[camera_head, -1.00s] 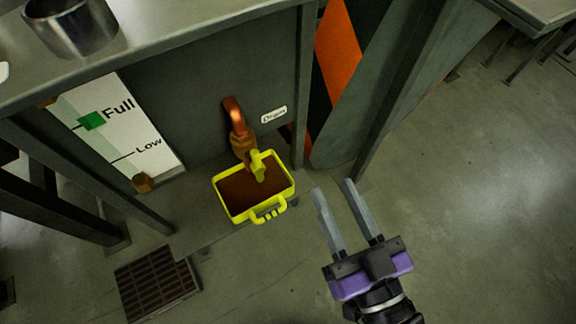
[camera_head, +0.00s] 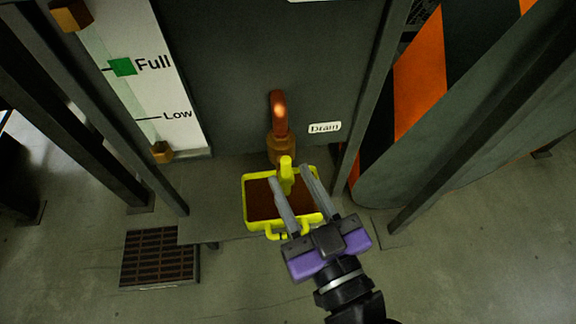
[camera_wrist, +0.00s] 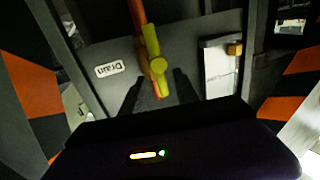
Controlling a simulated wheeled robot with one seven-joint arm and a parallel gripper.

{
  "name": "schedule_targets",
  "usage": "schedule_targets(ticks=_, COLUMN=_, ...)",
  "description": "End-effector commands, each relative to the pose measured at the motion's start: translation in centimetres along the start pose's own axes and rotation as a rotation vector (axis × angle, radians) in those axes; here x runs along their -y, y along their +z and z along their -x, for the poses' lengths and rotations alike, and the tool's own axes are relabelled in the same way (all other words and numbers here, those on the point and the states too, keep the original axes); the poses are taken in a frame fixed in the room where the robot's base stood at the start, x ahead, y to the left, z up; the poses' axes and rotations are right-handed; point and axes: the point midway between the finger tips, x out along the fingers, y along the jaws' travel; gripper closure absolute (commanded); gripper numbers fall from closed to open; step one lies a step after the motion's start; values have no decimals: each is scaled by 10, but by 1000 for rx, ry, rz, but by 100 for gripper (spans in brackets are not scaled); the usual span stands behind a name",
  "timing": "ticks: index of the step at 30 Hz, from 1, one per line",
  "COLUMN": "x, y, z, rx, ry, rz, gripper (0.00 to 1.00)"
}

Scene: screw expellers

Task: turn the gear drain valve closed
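The drain valve's yellow handle (camera_head: 287,172) sits below a copper drain pipe (camera_head: 279,115) on the grey tank front, beside the "Drain" label. In the wrist view the yellow handle (camera_wrist: 155,62) lies ahead, between the two dark fingers. My gripper (camera_head: 292,176) is open. In the head view its fingers reach toward the handle, one on each side in the picture. Contact with the handle cannot be told. A yellow tray (camera_head: 247,205) with brown contents stands under the valve, partly hidden by my gripper.
A level gauge (camera_head: 150,85) marked Full and Low is on the tank at left. Metal legs (camera_head: 375,90) stand right of the valve. An orange and black striped panel (camera_head: 420,85) is at right. A floor grate (camera_head: 160,257) lies at lower left.

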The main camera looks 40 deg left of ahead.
Motion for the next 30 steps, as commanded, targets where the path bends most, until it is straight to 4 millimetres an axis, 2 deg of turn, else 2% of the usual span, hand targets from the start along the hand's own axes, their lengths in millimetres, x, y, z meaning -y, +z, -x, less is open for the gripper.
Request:
schedule_targets(ticks=1, x=1, y=0, z=-8, rx=-2, ry=-2, rz=1, gripper=63)
schedule_targets(ticks=6, x=0, y=0, z=-26, rx=0, ry=0, rz=1, gripper=63)
schedule_targets(ticks=17, x=0, y=0, z=-32, rx=0, ry=1, rz=-1, gripper=63)
schedule_targets(ticks=23, x=0, y=0, z=-32, rx=0, ry=1, rz=-1, gripper=99)
schedule_targets(ticks=30, x=0, y=0, z=-31, rx=0, ry=1, rz=-3, gripper=100)
